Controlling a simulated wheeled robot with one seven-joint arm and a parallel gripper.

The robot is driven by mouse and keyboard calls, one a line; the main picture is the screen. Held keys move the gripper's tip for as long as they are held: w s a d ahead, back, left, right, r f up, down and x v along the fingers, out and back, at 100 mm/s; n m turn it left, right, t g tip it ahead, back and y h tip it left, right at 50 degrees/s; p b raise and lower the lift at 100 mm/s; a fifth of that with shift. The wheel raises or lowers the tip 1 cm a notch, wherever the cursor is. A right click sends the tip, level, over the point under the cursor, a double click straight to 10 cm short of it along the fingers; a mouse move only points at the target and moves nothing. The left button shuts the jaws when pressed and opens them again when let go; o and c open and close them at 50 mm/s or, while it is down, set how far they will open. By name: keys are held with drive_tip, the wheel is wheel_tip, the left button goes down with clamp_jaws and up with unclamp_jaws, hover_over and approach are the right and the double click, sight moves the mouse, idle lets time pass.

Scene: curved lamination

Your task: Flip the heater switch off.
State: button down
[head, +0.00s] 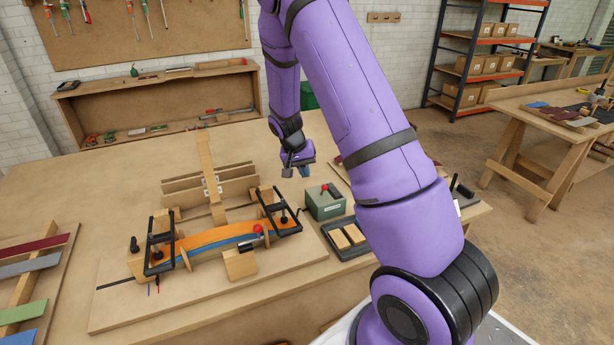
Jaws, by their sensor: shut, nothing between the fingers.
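A green box (325,205) with a small red-tipped lever (324,188) on top stands on the workbench right of the bending jig; it looks like the heater switch. Which way the lever is set is too small to tell. My gripper (297,172) points down, behind and a little left of the green box. It is shut and empty, and appears apart from the lever.
The jig's base board (120,310) carries a bent orange and blue strip (215,238), black clamps and a red knob (258,229). A black tray (345,252) with wooden blocks lies in front of the green box. The bench behind the jig is mostly clear.

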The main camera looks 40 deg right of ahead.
drive_tip(key=s+a+r, duration=0.3)
drive_tip(key=r, duration=0.2)
drive_tip(key=shift+s+a+r, duration=0.15)
drive_tip(key=shift+s+r, duration=0.1)
drive_tip(key=shift+r, duration=0.05)
idle(0.4)
drive_tip(key=s+a+r+n+t+y, duration=0.15)
drive_tip(key=s+a+r, duration=0.3)
drive_tip(key=r, duration=0.45)
drive_tip(key=s+a+r+n+t+y, duration=0.1)
drive_tip(key=s+a+r+n+t, duration=0.1)
drive_tip(key=s+a+r, duration=0.5)
drive_tip(key=s+a+r+n+t, duration=0.1)
drive_tip(key=s+a+r+n, duration=0.1)
drive_tip(key=s+r, duration=0.3)
drive_tip(key=s+a+r+n+t, duration=0.1)
drive_tip(key=s+r, duration=0.4)
drive_tip(key=s, duration=0.6)
drive_tip(key=shift+a+r+n+y, duration=0.25)
drive_tip(key=shift+a+n+y, duration=0.25)
drive_tip(key=shift+n, duration=0.35)
drive_tip(key=shift+t, duration=0.25)
